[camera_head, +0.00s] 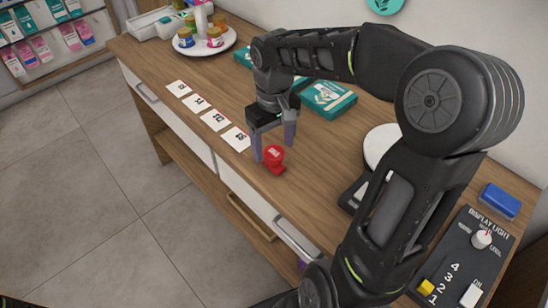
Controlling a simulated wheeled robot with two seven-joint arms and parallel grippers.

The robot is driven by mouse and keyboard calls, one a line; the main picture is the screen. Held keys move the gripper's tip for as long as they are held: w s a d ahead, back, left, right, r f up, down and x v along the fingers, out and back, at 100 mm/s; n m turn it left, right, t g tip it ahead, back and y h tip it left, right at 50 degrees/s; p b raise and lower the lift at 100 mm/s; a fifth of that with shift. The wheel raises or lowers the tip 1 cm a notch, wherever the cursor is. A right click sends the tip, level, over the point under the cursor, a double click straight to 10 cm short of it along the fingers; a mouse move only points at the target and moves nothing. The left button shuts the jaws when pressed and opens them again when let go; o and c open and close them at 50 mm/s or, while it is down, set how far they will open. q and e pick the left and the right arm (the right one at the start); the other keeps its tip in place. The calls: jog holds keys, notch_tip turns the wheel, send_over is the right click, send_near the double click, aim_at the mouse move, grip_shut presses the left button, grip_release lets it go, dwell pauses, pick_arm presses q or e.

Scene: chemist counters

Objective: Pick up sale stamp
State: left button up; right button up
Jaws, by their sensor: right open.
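The red sale stamp (274,156) stands on the wooden counter close to its front edge, with a round knob on top and a flat red base. My right gripper (273,144) points down just behind and above the stamp, its two purple-grey fingers apart. One finger is at the left of the stamp's knob and the other is to the right and farther back. Nothing is held between them. I cannot tell whether a finger touches the stamp. My left gripper is not in view.
Several white price cards (215,120) lie in a row left of the stamp. Teal boxes (328,99) lie behind the gripper. A white plate (208,42) with jars stands at the back left. A dark switch panel (450,262) and blue block (501,201) are at right.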

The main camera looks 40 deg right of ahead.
aim_at(273, 152)
jog(key=shift+f, duration=0.2)
jog(key=shift+f+p, duration=0.35)
jog(key=shift+f, duration=2.25)
jog(key=shift+w, duration=0.1)
jog(key=c, duration=1.4)
